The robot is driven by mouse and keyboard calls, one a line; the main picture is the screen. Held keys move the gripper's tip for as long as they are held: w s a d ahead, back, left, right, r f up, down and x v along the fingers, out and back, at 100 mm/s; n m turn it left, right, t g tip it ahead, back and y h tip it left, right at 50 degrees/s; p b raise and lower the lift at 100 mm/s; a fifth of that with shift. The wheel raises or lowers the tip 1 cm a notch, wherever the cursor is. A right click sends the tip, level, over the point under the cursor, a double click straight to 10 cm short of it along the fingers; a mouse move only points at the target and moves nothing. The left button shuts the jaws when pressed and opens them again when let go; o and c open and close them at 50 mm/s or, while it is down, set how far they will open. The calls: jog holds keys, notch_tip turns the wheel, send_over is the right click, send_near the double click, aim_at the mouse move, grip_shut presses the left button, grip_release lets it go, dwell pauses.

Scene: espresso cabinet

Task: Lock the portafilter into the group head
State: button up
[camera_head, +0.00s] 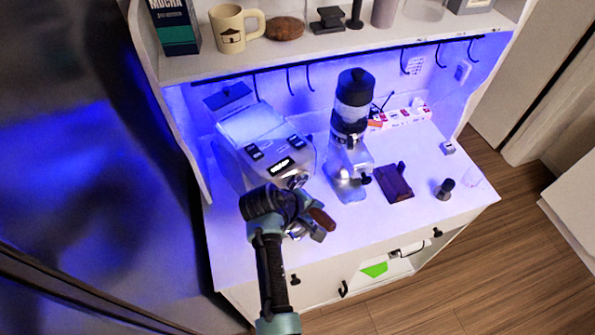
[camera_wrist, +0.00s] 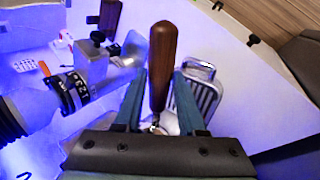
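The espresso machine (camera_head: 262,128) stands at the left of the counter, its front partly hidden by my arm in the head view. The portafilter's brown wooden handle (camera_head: 321,218) sticks out beside my gripper (camera_head: 303,222) in front of the machine. In the wrist view the handle (camera_wrist: 162,65) stands between the two fingers of my gripper (camera_wrist: 160,88), with narrow gaps showing at its sides. The fingers look open around it. A bit of metal neck shows below the handle. The portafilter's basket and the group head are hidden, so I cannot tell how they meet.
A grinder (camera_head: 351,130) stands right of the machine, close to my gripper. A dark brown block (camera_head: 394,183) and a small dark tamper (camera_head: 445,188) lie farther right. A shelf (camera_head: 330,47) with hooks hangs above. The counter's front right is clear.

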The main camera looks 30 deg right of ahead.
jog(key=o, duration=0.5)
jog(key=b+v, duration=0.3)
jog(key=v, duration=1)
jog(key=shift+b, duration=0.4)
